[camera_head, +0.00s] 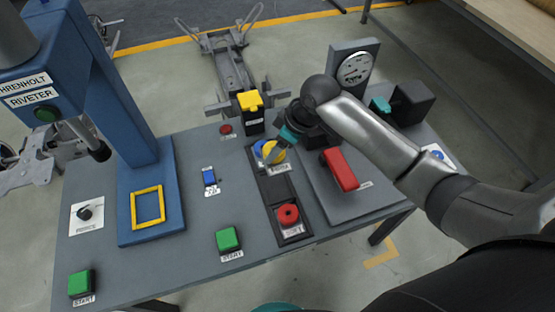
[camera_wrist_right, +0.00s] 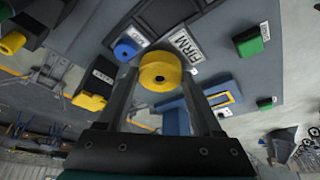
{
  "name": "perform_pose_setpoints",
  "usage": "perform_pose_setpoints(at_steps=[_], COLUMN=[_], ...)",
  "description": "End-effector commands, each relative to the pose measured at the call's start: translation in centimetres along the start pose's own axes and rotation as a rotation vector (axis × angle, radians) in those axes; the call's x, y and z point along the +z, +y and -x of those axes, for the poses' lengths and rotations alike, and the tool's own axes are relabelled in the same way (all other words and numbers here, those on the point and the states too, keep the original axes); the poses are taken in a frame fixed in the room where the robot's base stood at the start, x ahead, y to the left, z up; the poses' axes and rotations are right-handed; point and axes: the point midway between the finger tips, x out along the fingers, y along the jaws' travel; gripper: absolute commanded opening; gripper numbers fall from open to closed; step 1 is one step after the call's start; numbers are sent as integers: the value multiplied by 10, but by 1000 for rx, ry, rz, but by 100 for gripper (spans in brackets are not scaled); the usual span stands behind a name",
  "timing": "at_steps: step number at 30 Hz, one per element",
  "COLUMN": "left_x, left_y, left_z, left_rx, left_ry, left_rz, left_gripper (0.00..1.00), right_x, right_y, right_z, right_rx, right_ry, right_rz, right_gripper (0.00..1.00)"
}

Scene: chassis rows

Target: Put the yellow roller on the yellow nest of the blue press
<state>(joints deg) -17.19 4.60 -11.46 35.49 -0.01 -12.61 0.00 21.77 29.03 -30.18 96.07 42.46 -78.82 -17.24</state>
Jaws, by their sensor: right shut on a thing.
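The yellow roller (camera_head: 275,154) is between the fingers of my right gripper (camera_head: 273,156), at the far end of the dark tray (camera_head: 272,188). In the right wrist view the roller (camera_wrist_right: 161,72) sits between the fingertips, which are shut on it. I cannot tell whether it is clear of the tray. The blue press (camera_head: 140,120) stands on the left of the table. Its yellow nest (camera_head: 134,211), a rectangular frame, lies empty on the press base. The nest also shows partly behind a finger in the right wrist view. My left gripper is not in view.
A blue roller (camera_wrist_right: 126,49) is close beside the yellow one. A red roller (camera_head: 288,215) sits in the tray's near end. A blue switch (camera_head: 209,177) and green start button (camera_head: 228,239) stand between tray and press. A red-handled gauge fixture (camera_head: 340,169) is to the right.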

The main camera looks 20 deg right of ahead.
Motion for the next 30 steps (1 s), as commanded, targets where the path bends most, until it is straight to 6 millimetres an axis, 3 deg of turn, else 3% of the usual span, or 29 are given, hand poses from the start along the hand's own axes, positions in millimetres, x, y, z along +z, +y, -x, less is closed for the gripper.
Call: perform_pose_setpoints(at_steps=[3, 9, 30], left_x=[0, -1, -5], left_y=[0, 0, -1], left_z=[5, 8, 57], left_rx=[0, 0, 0], left_ry=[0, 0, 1], left_rz=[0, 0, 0], left_gripper=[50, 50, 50], right_x=[-13, -23, -37], right_y=[1, 1, 0], right_z=[28, 54, 89], right_rx=[4, 3, 1], right_ry=[5, 3, 1], right_rz=[3, 1, 0], right_gripper=[0, 0, 0])
